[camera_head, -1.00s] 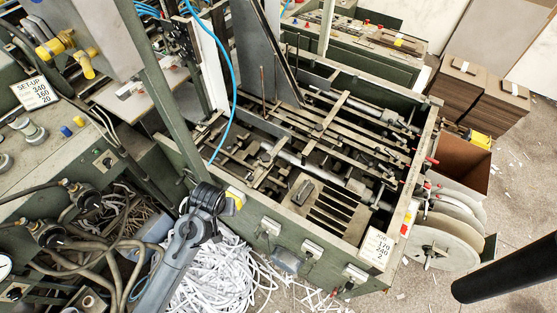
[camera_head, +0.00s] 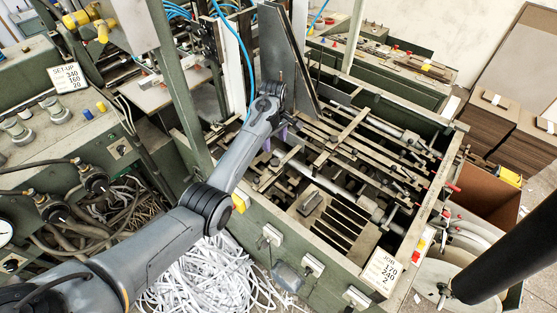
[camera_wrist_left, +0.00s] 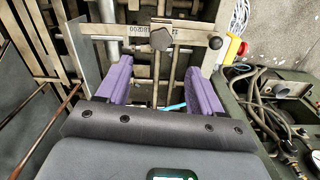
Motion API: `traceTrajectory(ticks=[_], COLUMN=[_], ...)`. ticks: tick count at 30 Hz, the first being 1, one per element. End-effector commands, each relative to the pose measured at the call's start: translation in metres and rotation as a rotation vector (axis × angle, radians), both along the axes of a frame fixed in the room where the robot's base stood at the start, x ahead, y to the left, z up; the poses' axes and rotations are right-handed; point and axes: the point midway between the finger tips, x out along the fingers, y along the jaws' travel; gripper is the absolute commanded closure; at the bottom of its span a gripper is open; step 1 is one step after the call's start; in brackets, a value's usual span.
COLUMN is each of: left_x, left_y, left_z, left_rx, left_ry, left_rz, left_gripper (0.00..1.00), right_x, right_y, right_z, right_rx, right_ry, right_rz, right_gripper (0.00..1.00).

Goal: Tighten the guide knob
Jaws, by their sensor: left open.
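The dark, faceted guide knob (camera_wrist_left: 161,39) shows in the left wrist view, on a pale metal crosspiece with a printed scale (camera_wrist_left: 190,38). My left gripper (camera_wrist_left: 160,70) has two purple fingers spread wide apart, with nothing between them. The knob lies ahead of the fingertips, roughly centred between them, and I see no contact. In the head view the left gripper (camera_head: 276,140) points down over the feeder bed, beside the tall dark plate. My left wrist hides the knob there. My right gripper is not in view.
The green feeder frame (camera_head: 330,257) surrounds rods and bars close to the gripper. A tall dark upright plate (camera_head: 303,60) stands beside my left wrist. A blue hose (camera_head: 221,22) runs down behind the arm. White paper strips (camera_head: 215,280) lie below the arm.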

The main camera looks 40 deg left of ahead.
Motion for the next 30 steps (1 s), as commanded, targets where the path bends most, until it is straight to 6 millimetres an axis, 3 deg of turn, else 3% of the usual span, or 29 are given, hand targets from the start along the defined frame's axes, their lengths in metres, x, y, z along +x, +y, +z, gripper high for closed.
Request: traceTrajectory(ticks=[15, 22, 30], left_x=[-0.001, -0.001, -0.001], left_y=[-0.001, 0.0, 0.0], left_z=[-0.079, -0.096, -0.098], left_rx=[-0.001, 0.0, 0.001], left_ry=[0.003, 0.001, 0.0], left_rz=[-0.003, -0.003, -0.003], left_gripper=[0.34, 0.34, 0.34], right_x=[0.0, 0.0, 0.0], right_y=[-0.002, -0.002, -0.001], right_z=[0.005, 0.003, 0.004], right_rx=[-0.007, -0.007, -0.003], right_ry=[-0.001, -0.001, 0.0], right_rz=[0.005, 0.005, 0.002], right_gripper=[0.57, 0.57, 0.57])
